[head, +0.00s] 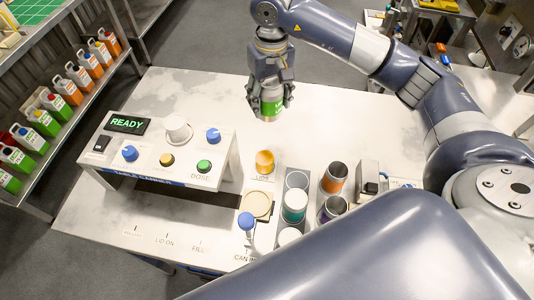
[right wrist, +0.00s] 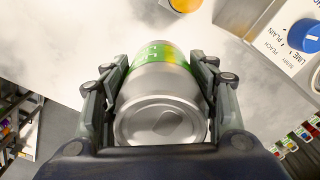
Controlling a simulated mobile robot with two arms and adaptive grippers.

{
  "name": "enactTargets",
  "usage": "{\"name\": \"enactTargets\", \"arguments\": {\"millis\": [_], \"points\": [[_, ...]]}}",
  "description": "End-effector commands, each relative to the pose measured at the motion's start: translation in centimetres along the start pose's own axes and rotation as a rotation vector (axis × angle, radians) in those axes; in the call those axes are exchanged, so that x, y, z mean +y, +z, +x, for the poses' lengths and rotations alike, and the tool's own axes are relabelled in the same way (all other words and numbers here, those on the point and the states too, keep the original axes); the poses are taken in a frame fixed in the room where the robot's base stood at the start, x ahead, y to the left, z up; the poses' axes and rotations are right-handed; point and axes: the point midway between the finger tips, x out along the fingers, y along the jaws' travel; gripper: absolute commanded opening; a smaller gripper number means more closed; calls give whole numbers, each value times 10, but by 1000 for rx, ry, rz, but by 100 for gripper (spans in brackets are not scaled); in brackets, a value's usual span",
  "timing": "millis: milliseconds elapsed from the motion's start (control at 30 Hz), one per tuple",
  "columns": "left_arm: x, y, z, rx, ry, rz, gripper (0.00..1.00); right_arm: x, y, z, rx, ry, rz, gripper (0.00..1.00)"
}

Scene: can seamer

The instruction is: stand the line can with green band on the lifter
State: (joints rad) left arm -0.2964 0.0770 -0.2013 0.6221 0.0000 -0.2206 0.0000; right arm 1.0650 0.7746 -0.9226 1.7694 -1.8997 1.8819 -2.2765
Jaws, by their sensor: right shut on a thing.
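The can with the green band (head: 270,107) is in my right gripper (head: 268,100), held at the far side of the white table. In the right wrist view the silver can (right wrist: 160,115) lies between both fingers of the right gripper (right wrist: 157,72), which is shut on it, with one can end facing the camera. I cannot tell for sure which part is the lifter; a pale round disc (head: 256,204) sits near the front middle of the table. My left gripper is not in view.
A control panel (head: 160,150) reading READY stands at the left, with knobs and buttons. An amber dome (head: 264,162) is behind the disc. Cans with teal (head: 294,205), orange (head: 335,178) and purple bands stand right of it. The back of the table is clear.

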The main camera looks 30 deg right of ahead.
Motion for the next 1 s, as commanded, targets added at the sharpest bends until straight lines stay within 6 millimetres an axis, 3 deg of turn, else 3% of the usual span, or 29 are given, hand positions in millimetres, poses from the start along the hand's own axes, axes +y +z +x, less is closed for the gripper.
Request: {"name": "enactTargets", "arguments": {"millis": [100,300,700,1000], "points": [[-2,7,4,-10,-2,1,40,13,-19,7,-11,-1,9,18],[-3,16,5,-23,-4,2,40,25,-33,12,-23,-1,12,18],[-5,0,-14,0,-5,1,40,26,-34,67,-25,-2,13,18],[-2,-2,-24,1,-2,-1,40,26,-32,97,-27,-2,13,18]]}}
